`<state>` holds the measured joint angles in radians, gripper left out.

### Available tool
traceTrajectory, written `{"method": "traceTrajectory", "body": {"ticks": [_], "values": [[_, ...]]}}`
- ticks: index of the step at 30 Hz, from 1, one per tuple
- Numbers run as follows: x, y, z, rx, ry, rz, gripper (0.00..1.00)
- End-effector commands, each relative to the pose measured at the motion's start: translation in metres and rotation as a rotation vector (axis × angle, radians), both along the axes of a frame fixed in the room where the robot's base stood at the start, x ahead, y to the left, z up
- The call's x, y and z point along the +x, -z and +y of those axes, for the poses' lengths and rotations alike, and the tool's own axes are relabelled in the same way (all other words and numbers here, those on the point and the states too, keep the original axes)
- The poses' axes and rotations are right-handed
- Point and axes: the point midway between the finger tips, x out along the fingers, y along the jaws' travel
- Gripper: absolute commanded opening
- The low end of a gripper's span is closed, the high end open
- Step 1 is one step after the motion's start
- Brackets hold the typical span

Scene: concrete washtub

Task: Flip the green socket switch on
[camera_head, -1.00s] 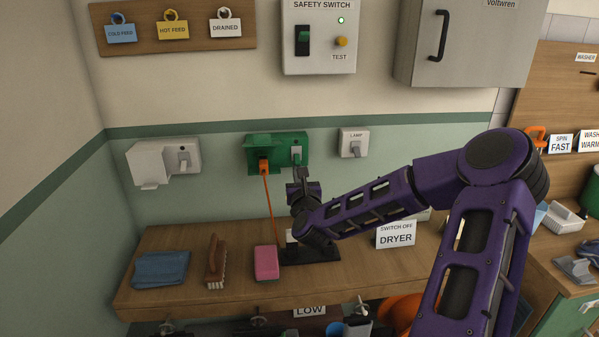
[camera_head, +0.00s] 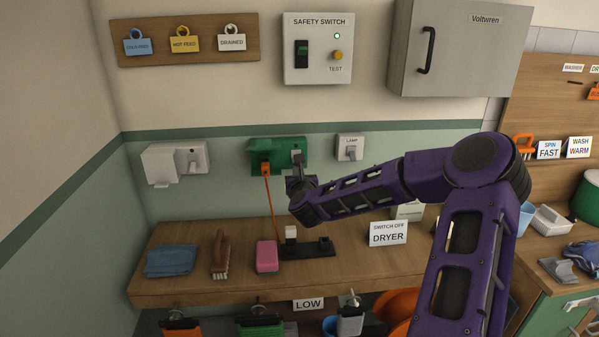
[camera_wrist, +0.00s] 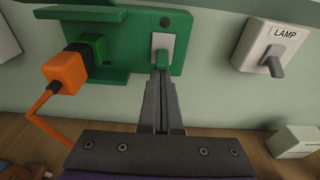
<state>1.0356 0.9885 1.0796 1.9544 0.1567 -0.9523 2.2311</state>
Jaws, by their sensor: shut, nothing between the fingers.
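The green socket (camera_head: 277,157) is on the wall above the bench, and it fills the upper left of the wrist view (camera_wrist: 130,28). An orange plug (camera_wrist: 66,72) with an orange cord sits in its left part. My gripper (camera_wrist: 162,72) is shut and empty, pointing at the wall. Its fingertips are at the rocker's lower end, partly covering it; I cannot tell whether they touch. In the head view my gripper (camera_head: 298,164) is just below the switch.
A lamp switch (camera_head: 350,147) is to the right and a white socket (camera_head: 175,161) to the left. The bench (camera_head: 200,287) below holds a blue cloth (camera_head: 172,261), brush (camera_head: 221,255), pink block (camera_head: 266,256) and dryer sign (camera_head: 388,234). The safety switch box (camera_head: 317,48) hangs above.

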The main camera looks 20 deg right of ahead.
Motion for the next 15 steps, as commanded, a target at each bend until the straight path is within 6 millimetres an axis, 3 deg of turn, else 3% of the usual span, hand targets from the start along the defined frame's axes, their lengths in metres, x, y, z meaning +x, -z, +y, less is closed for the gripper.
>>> {"method": "traceTrajectory", "body": {"ticks": [1,8,15], "values": [[0.0019,-0.0086,0.0002,0.006,0.0,0.035,0.0],[0.0035,-0.0136,0.0011,0.059,-0.001,0.221,0.0],[0.0019,-0.0149,0.001,0.06,-0.002,0.219,0.0]]}}
